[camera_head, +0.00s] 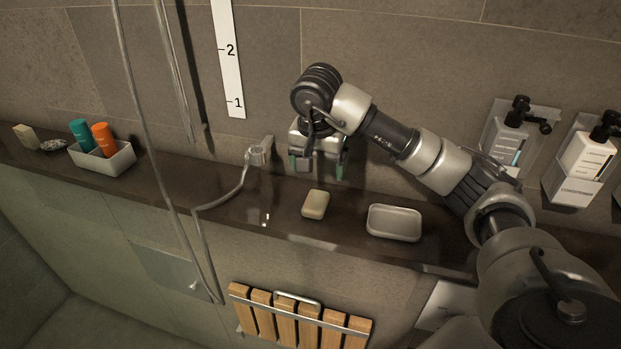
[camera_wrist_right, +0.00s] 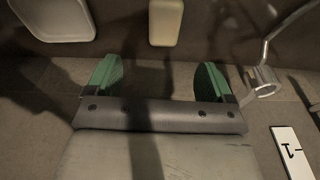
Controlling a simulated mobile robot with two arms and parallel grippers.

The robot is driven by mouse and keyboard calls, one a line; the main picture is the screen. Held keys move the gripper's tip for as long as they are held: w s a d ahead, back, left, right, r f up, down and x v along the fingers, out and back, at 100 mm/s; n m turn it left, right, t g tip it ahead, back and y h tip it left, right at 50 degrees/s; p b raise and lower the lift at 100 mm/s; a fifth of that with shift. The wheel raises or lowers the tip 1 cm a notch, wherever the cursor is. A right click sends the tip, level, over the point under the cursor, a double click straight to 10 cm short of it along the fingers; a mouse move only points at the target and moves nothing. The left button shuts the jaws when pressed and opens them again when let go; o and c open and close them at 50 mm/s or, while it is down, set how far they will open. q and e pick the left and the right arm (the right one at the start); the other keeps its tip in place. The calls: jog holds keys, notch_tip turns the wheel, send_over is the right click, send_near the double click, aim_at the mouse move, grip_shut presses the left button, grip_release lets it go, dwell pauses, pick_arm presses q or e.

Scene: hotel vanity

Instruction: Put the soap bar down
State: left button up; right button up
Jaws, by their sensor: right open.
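The soap bar (camera_head: 315,204) is a pale beige block lying on the dark ledge (camera_head: 262,212), to the left of the soap dish. My right gripper (camera_head: 318,172) is above and behind the soap, near the wall, apart from it. In the right wrist view the green fingertips (camera_wrist_right: 158,82) are spread wide with nothing between them, and the soap (camera_wrist_right: 166,22) shows beyond them at the top. The pale rectangular soap dish (camera_head: 394,222) is empty; it also shows in the right wrist view (camera_wrist_right: 55,18). My left gripper is not in view.
A metal holder (camera_head: 259,152) with a shower hose stands left of my right gripper. A white tray (camera_head: 103,158) with teal and orange bottles is at the far left. Wall dispensers (camera_head: 505,140) hang at the right. A slatted wooden seat (camera_head: 298,318) is below the ledge.

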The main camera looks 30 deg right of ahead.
send_over(316, 200)
jog(key=s, duration=0.1)
jog(key=shift+n, duration=0.3)
notch_tip(316, 200, down, 6)
jog(key=shift+r+p, duration=0.2)
jog(key=shift+p, duration=0.1)
jog(key=shift+w+a+f+p, duration=0.1)
jog(key=shift+f+p, duration=0.45)
jog(key=f, duration=0.1)
jog(key=f+p, duration=0.1)
jog(key=f, duration=0.1)
jog(key=shift+w+f+p, duration=0.25)
jog(key=shift+w+p, duration=0.05)
jog(key=shift+w, duration=0.05)
jog(key=shift+f, duration=0.35)
jog(key=shift+c, duration=0.5)
jog(key=c, duration=1)
